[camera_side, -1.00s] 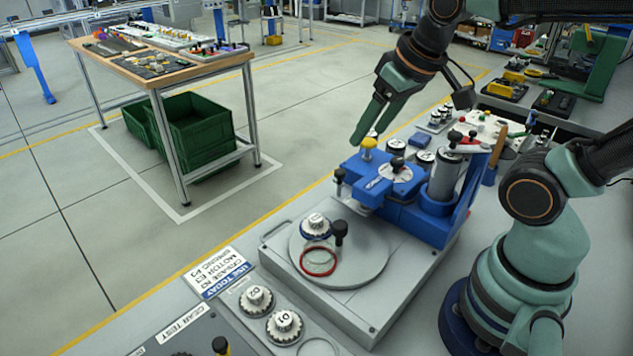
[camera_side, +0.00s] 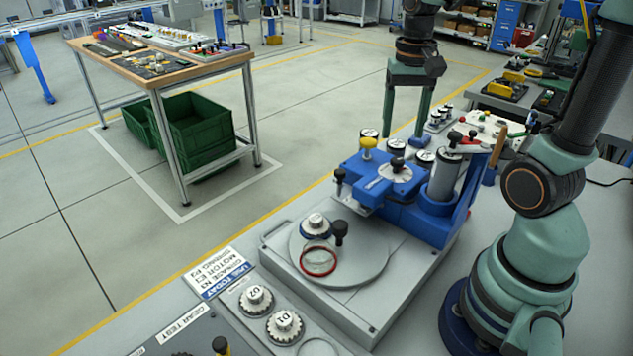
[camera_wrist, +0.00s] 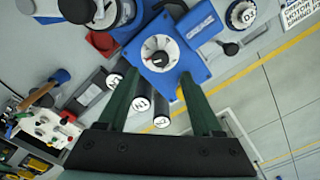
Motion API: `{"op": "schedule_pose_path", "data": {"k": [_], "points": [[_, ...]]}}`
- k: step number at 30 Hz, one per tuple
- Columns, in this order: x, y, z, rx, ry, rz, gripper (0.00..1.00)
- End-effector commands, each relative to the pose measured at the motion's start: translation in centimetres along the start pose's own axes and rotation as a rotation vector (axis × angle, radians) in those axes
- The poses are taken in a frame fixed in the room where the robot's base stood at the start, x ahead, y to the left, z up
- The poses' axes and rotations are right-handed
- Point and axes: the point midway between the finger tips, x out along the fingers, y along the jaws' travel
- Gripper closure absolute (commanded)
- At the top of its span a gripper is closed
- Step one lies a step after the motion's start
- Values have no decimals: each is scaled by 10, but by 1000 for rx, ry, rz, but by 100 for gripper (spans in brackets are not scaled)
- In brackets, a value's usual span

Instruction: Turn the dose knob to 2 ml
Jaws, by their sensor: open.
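The dose knob is a black knob (camera_side: 397,163) on a round white dial on top of the blue machine (camera_side: 368,189). In the wrist view the dial (camera_wrist: 157,55) faces the camera, with the small dark knob and a red mark at its centre; its scale is too small to read. My gripper (camera_side: 404,133) is open and empty, with its two green fingers pointing down behind the blue machine in the side view. In the wrist view my gripper (camera_wrist: 158,76) has its fingers spread apart, with the dial showing between and beyond the tips.
A yellow knob (camera_side: 367,148) and a black knob (camera_side: 340,178) stand at the machine's left. A clear cylinder (camera_side: 443,182) rises at its right. A turntable (camera_side: 358,273) with a red ring (camera_side: 318,262) is in front.

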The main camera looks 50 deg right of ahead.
Motion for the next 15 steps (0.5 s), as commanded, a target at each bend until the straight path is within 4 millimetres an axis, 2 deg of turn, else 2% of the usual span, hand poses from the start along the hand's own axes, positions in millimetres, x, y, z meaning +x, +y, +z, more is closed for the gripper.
{"op": "schedule_pose_path", "data": {"k": [1,6,10,15], "points": [[11,0,1,-1,-6,3,33],[40,0,1,-1,-4,2,33],[55,0,1,-1,-2,1,33],[64,0,0,-2,0,0,33]]}}
